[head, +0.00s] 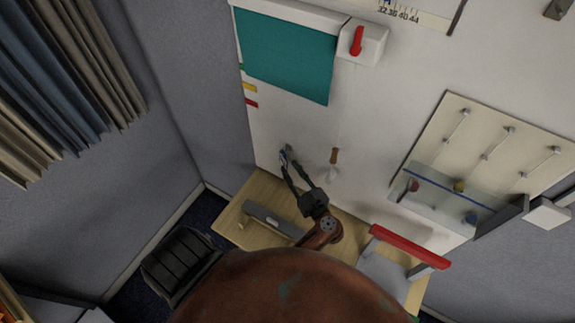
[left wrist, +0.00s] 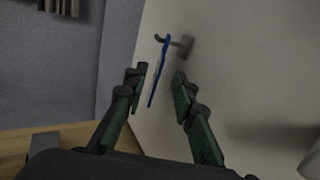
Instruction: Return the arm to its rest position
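My left gripper (head: 293,167) reaches up towards the white wall, above the wooden table (head: 232,222). In the left wrist view its two fingers (left wrist: 158,82) are spread apart. A thin blue item (left wrist: 160,68) hangs from a grey hook (left wrist: 182,42) on the wall, seen in line with the gap between the fingers. No finger visibly presses on it. In the head view a small bluish patch (head: 284,156) shows near the fingertips, too small to make out. My right gripper is not in view.
A wooden-handled tool (head: 334,157) hangs right of the gripper. A grey bar-shaped object (head: 272,219) lies on the table, with a red-topped grey object (head: 385,268) to the right. A hook board (head: 487,140) and a clear-fronted shelf (head: 440,199) are on the right wall.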

